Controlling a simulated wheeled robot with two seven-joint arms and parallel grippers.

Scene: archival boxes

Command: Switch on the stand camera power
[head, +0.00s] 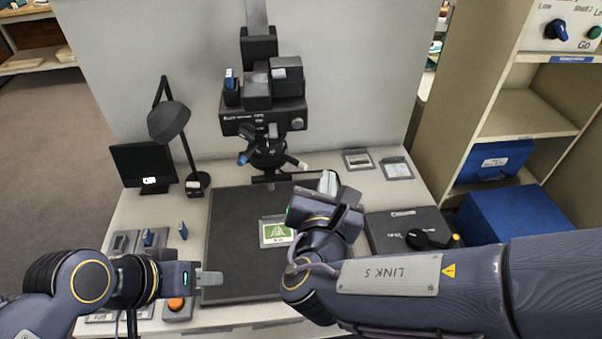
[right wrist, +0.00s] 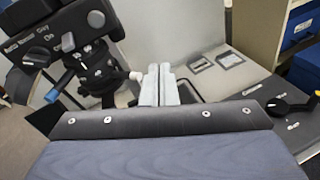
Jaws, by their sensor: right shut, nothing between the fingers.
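The stand camera (head: 262,118) is a black unit on a column behind the dark baseboard (head: 228,230); small labels and a round grey knob (head: 297,123) show on its front. In the right wrist view the camera (right wrist: 55,30) is at the upper left, tilted, with knobs and small white lettering; I cannot tell which way any switch is set. My right gripper (head: 328,182) is shut and empty, in front of the camera and to its right, apart from it; its fingers (right wrist: 160,84) touch each other. My left gripper (head: 209,278) is over the baseboard's front left, seen edge-on.
A green-and-white card (head: 275,233) lies on the baseboard. A desk lamp (head: 170,122) and small monitor (head: 143,165) stand at left. A flat black box with a yellow-tipped lever (head: 432,240) is at right, near blue boxes (head: 497,160) and shelves. An orange button (head: 176,304) is at front left.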

